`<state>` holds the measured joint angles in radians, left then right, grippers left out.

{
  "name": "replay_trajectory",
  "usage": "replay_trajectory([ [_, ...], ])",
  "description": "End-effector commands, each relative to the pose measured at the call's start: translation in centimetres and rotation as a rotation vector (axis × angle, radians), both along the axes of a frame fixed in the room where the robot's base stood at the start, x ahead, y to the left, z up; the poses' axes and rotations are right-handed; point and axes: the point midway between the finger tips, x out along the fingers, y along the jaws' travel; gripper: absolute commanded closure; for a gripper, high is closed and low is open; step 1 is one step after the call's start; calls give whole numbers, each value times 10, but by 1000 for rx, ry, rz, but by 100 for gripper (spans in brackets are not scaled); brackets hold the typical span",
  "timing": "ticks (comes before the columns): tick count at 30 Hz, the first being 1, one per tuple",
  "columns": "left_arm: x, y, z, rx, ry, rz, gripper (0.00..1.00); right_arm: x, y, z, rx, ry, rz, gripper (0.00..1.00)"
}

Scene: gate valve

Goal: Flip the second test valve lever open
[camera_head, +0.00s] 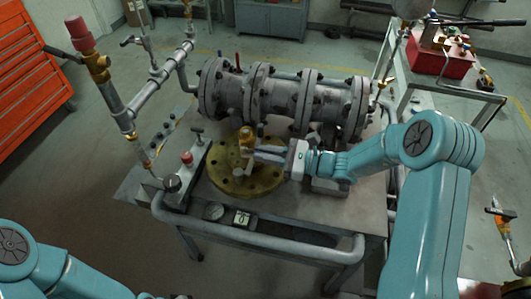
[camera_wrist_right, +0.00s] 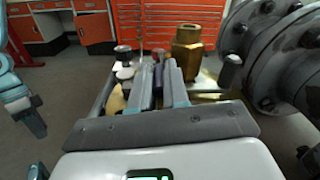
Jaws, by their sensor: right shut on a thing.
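A brass valve fitting (camera_head: 247,134) stands on a round brass flange (camera_head: 226,180) on the bench. In the right wrist view the hex brass fitting (camera_wrist_right: 187,50) is just right of my fingers. My right gripper (camera_head: 258,154) reaches in from the right and is shut at the fitting's base, on what looks like its pale lever. The fingers (camera_wrist_right: 166,82) hide most of the lever, so its exact angle is unclear. My left arm is at the lower left in the head view. Its dark gripper (camera_wrist_right: 34,122) shows small in the right wrist view, jaw state unclear.
A large grey flanged gate valve (camera_head: 285,97) lies behind the brass flange. A pipe stand with a red-capped fitting (camera_head: 82,38) rises at left. A red toolbox (camera_head: 440,58) sits on a trolley at right. Gauges (camera_head: 228,214) lie along the bench front.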

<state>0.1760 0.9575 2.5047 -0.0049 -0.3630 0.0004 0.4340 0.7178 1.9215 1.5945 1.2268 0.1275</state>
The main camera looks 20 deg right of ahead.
Motion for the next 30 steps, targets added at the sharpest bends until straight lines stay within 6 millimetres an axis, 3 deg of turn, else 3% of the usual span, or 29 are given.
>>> replay_trajectory([
  [8,0,0,15,0,0,0,57,0,1,9,-66,43,3,100],
  [30,0,0,96,0,0,0,57,5,9,36,-461,313,3,100],
])
